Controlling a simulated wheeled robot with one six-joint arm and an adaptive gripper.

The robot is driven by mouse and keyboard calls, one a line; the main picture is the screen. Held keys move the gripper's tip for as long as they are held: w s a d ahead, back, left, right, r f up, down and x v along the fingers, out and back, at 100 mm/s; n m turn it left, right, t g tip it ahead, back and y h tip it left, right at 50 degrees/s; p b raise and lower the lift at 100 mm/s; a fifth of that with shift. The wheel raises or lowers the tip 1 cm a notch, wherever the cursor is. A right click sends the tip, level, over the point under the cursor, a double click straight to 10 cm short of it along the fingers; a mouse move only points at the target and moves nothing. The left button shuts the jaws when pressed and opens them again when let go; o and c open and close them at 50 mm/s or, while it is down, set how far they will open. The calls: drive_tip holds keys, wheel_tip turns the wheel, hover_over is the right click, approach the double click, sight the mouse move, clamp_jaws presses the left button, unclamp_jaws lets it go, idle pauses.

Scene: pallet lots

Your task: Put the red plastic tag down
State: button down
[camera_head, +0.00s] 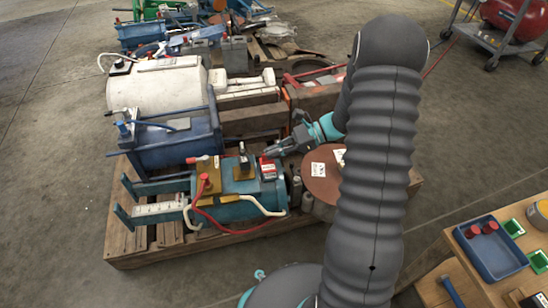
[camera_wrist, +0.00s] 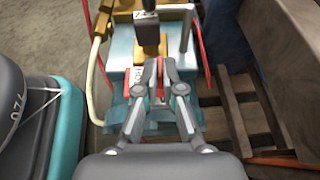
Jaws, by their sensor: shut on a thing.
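The red plastic tag (camera_wrist: 160,90) shows as a narrow red strip between the fingers of my gripper (camera_wrist: 160,72) in the wrist view; the fingers hide most of it. My gripper is shut on it. In the head view my gripper (camera_head: 268,153) is over the right end of a teal machine (camera_head: 240,188) on the pallet. I cannot make out the tag clearly there. A red and white label (camera_head: 269,169) shows on the machine just below the fingertips. Whether the tag touches the machine cannot be told.
The wooden pallet (camera_head: 125,245) also carries a blue frame (camera_head: 175,145), a cream tank (camera_head: 158,85) and a brown round drum (camera_head: 320,180). A workbench at lower right holds a blue tray (camera_head: 490,250) with red pieces. Open concrete floor lies to the left.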

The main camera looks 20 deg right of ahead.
drive_tip(key=shift+f, duration=1.2)
drive_tip(key=shift+f, duration=0.1)
drive_tip(key=c, duration=1.3)
unclamp_jaws()
